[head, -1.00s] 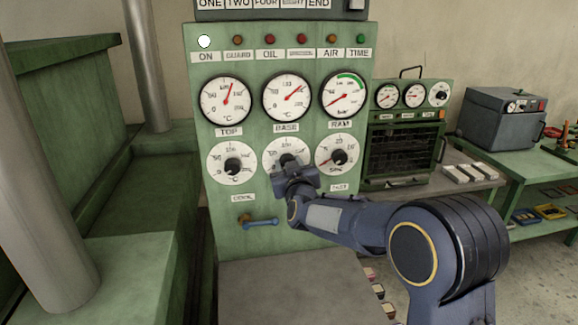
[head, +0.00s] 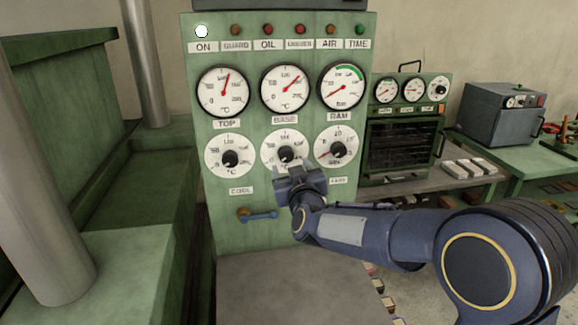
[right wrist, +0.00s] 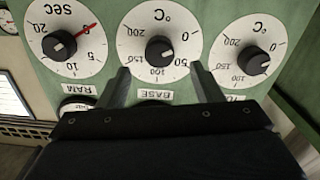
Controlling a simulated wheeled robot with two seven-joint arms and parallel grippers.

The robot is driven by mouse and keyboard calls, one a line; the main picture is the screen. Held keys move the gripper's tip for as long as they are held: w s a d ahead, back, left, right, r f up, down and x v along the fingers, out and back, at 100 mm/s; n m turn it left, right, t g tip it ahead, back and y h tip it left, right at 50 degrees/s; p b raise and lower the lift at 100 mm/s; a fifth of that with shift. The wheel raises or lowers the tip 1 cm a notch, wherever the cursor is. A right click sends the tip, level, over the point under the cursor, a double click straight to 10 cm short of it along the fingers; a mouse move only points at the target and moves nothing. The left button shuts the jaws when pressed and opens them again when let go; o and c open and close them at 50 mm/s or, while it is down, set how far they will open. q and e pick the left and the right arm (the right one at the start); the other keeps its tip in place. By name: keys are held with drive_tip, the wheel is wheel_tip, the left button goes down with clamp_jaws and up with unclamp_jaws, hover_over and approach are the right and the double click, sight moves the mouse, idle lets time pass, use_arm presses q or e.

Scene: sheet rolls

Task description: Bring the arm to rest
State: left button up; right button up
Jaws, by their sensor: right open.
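My right gripper (head: 291,168) is open and empty in front of the green control panel (head: 300,222), just below the BASE dial's black knob (head: 285,153). In the right wrist view, which is upside down, its two fingers (right wrist: 160,72) are spread apart. The BASE knob (right wrist: 159,49) shows beyond and between them, with a visible gap, so the gripper appears clear of it. My right arm (head: 385,235) reaches in from the lower right. My left gripper is not in view.
The TOP knob (head: 230,158) and RAM knob (head: 336,150) flank the BASE knob. A green press frame with grey columns (head: 143,60) stands left. A small oven (head: 402,145) and a grey box (head: 503,125) are at right.

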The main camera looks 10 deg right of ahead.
drive_tip(key=shift+s, duration=0.9)
